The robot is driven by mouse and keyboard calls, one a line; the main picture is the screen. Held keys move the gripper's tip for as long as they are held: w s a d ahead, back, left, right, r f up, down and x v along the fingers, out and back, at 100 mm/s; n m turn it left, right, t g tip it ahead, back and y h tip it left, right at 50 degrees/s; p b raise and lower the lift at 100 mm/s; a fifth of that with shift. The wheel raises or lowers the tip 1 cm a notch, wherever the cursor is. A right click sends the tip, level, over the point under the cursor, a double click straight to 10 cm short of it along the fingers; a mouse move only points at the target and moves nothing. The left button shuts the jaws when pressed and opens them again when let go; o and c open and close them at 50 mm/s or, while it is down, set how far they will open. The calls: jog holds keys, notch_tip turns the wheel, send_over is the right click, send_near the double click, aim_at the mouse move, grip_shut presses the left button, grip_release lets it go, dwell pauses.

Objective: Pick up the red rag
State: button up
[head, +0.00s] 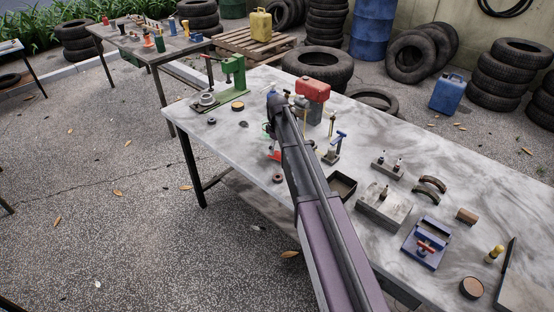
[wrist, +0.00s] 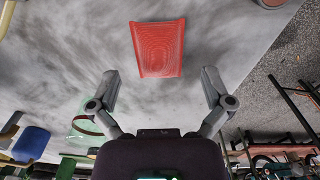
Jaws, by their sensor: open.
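The red rag (wrist: 159,48) lies on the grey marbled tabletop in the wrist view, roughly square with ridged concentric folds. My gripper (wrist: 158,80) is open and empty, its two fingers spread wide on either side below the rag in the picture. The rag lies ahead of the fingertips, roughly centred between them, and nothing touches it. In the head view only a small red part of the rag (head: 275,155) shows at the left of my arm; the arm hides the rest and most of the gripper.
A clear green object (wrist: 85,128) stands left of the gripper in the wrist view. In the head view, a green press (head: 233,75), a red-topped item (head: 313,89), a dark open tray (head: 342,187) and a blue vise (head: 425,243) share the table. The table edge runs close beside the rag.

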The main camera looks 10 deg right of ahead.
aim_at(278, 153)
jog(key=shift+f+b, duration=1.35)
jog(key=shift+f, duration=0.3)
jog(key=c, duration=1)
